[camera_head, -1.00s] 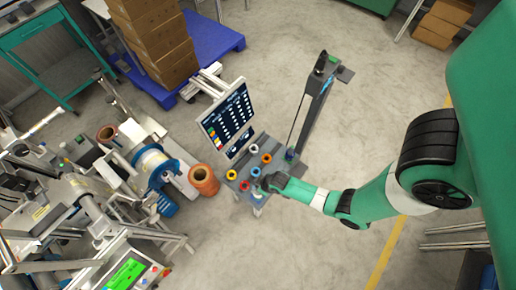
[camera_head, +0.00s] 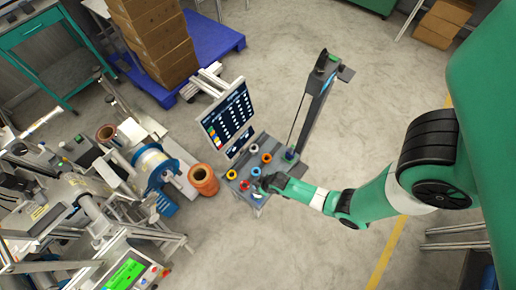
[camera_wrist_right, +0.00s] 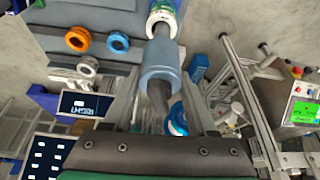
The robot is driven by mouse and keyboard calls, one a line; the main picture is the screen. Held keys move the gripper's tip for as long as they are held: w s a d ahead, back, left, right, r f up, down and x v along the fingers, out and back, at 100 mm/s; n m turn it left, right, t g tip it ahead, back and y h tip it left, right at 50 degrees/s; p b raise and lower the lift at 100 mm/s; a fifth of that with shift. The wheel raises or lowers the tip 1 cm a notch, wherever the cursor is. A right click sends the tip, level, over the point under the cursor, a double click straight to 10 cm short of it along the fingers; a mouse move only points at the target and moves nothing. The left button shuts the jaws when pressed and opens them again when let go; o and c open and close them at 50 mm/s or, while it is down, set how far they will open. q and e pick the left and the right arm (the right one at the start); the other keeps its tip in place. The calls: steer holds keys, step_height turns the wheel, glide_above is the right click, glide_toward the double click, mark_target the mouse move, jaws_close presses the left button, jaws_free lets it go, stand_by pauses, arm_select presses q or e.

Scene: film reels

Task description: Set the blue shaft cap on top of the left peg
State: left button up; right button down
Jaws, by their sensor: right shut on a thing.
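The blue shaft cap (camera_wrist_right: 161,62) is a pale blue cylinder between my right gripper's fingertips in the right wrist view. My right gripper (camera_wrist_right: 161,75) is shut on it. A grey tapered piece (camera_wrist_right: 158,95) shows at its near end. Just beyond the cap is a peg with a white and green ring (camera_wrist_right: 162,17) around its base; the cap looks in line with it, but I cannot tell whether they touch. My left gripper is not in view.
On the table are an orange ring (camera_wrist_right: 78,39), a blue ring (camera_wrist_right: 118,42) and a white ring (camera_wrist_right: 88,66); a yellow ring (camera_head: 231,174) shows in the head view. A screen (camera_head: 228,113) stands behind the table. A copper-coloured spool (camera_head: 203,181) is left of it.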

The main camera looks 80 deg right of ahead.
steer(key=shift+f+b, duration=0.3)
steer(key=shift+f, duration=0.1)
steer(key=shift+f+b, duration=0.3)
steer(key=shift+f, duration=0.1)
steer(key=shift+f, duration=0.1)
stand_by(0.5)
steer(key=shift+f+b, duration=0.8)
steer(key=shift+f, duration=0.25)
steer(key=shift+f+b, duration=0.6)
steer(key=shift+b, duration=0.15)
steer(key=shift+c, duration=0.6)
jaws_free()
